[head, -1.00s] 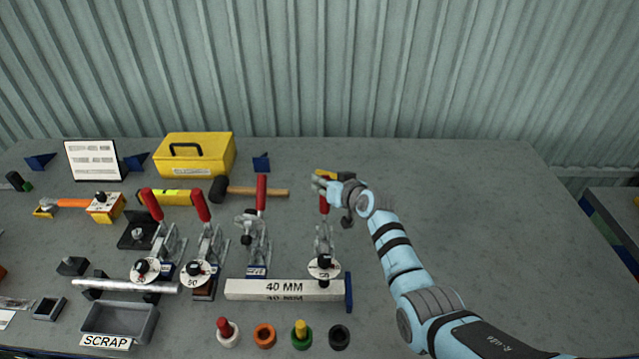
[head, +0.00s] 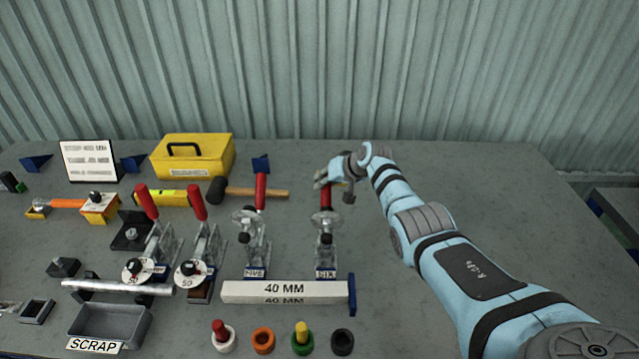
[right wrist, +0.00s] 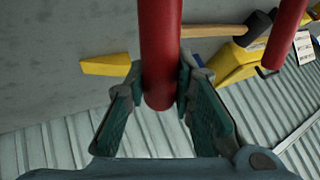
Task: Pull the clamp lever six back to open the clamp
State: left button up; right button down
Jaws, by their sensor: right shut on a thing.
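Clamp six (head: 326,243), with a SIX label on its base, stands behind the right end of the 40 MM bar. Its pressing arm is raised clear of the bar, like that of clamp five (head: 252,240) to its left. Its red lever (head: 326,198) points up and back. My right gripper (head: 323,181) is shut on the lever near its tip. In the right wrist view, the red lever (right wrist: 160,40) passes between the two fingers (right wrist: 160,92), with a finger against each side. My left gripper is not in view.
The 40 MM bar (head: 245,291) lies in front of clamps five and six. Two more red-levered clamps stand at left. A hammer (head: 266,193) and a yellow toolbox (head: 207,152) lie behind. Coloured round parts sit in front. The table right of my arm is clear.

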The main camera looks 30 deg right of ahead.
jog(key=shift+f, duration=0.15)
jog(key=c, duration=1.3)
grip_release()
jog(key=shift+c, duration=0.2)
jog(key=shift+s+d+r, duration=0.2)
jog(key=shift+s+r, duration=0.1)
jog(key=shift+r, duration=0.2)
jog(key=v, duration=1)
jog(key=shift+s+r, duration=0.25)
